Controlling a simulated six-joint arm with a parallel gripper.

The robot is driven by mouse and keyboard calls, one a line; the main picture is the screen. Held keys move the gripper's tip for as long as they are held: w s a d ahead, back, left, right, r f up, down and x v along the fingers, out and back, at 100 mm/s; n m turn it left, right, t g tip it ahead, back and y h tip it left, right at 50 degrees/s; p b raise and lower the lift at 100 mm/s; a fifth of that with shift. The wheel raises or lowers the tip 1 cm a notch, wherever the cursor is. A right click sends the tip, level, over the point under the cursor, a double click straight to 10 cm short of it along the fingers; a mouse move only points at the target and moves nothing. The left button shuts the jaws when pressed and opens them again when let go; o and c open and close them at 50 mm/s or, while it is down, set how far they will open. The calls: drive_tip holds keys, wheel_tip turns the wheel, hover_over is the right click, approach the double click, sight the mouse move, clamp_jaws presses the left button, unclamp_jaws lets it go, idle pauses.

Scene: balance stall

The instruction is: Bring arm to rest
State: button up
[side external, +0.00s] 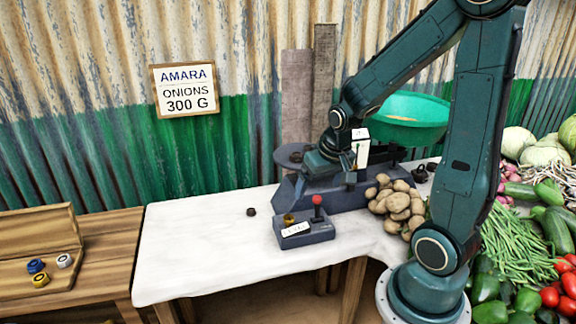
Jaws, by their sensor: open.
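My gripper (321,163) is over the balance scale (350,194) on the white-covered table. It points downward, close to the scale's left pan (290,155). Its jaws are open, but the fingertips are small and dark against the scale. I cannot tell whether they touch it. My arm bends up and over from its base at the front right. The green bowl (415,108) of the scale is partly hidden behind my arm.
A box with a red-knobbed lever (317,208) and a brass weight (289,220) stands at the table's front. A small dark weight (251,212) lies left of it. Potatoes (398,204) and other vegetables crowd the right. The table's left part (190,245) is clear. A sign (185,90) reads "AMARA ONIONS 300 G".

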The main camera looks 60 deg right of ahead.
drive_tip(key=s+a+r+n+t+y, duration=0.1)
drive_tip(key=s+a+r+n+t, duration=0.1)
drive_tip(key=s+a+r+n, duration=0.4)
drive_tip(key=s+a+r, duration=0.4)
drive_tip(key=a+r, duration=0.3)
drive_tip(key=shift+a+r+y, duration=0.3)
drive_tip(key=shift+a+y, duration=0.1)
drive_tip(key=shift+w, duration=0.1)
